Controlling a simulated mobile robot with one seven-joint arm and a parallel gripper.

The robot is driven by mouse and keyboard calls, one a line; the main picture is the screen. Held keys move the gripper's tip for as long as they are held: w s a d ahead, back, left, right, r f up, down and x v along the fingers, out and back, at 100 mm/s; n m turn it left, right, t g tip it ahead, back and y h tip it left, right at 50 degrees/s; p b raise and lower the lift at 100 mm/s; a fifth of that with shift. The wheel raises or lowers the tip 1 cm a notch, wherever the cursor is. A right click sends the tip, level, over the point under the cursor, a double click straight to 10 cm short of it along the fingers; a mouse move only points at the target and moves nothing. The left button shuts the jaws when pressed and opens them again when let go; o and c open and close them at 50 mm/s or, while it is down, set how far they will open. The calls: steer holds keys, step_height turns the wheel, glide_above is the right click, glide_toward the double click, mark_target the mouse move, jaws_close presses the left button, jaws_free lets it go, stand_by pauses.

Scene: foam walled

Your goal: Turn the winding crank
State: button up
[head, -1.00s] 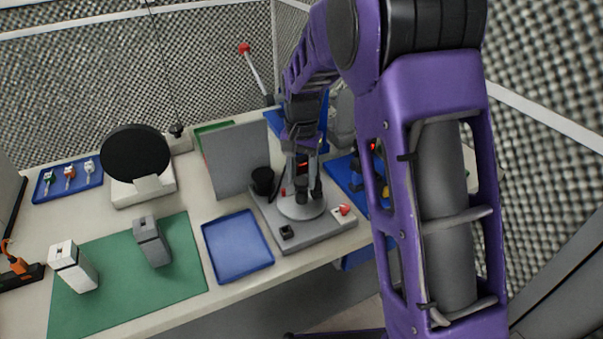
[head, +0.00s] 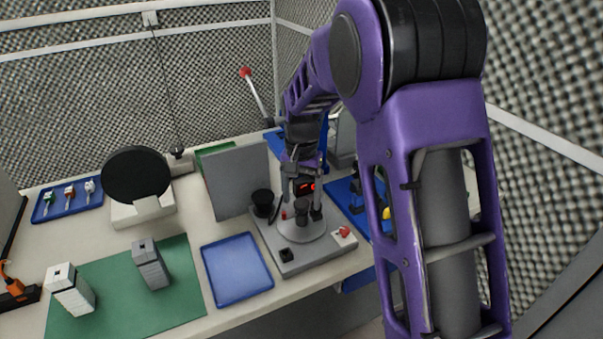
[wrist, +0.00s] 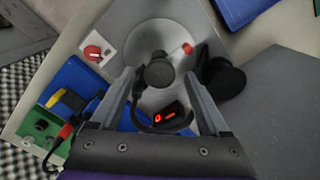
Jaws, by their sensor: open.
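A grey unit (head: 310,254) on the bench carries a round grey disc (head: 300,232) with a dark upright knob (head: 301,207) at its middle. The disc (wrist: 152,40) and knob (wrist: 158,73) also show in the wrist view, with a small red-tipped part (wrist: 187,48) beside the knob. I cannot tell for sure which part is the winding crank. My gripper (head: 301,190) is above the disc, pointing down. In the wrist view my gripper (wrist: 159,75) is open, its fingers on either side of the knob in the picture, apparently holding nothing.
The unit also bears a black cup (head: 262,202), a red switch (head: 343,232) and a lit red display (wrist: 168,116). A grey upright panel (head: 238,180) stands close on the left. A red-ball lever (head: 257,95) is behind. An empty blue tray (head: 237,268) lies front left.

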mark_target(302, 202)
step_height(302, 202, up, 17)
steer(key=p, duration=0.1)
steer(key=shift+p, duration=0.35)
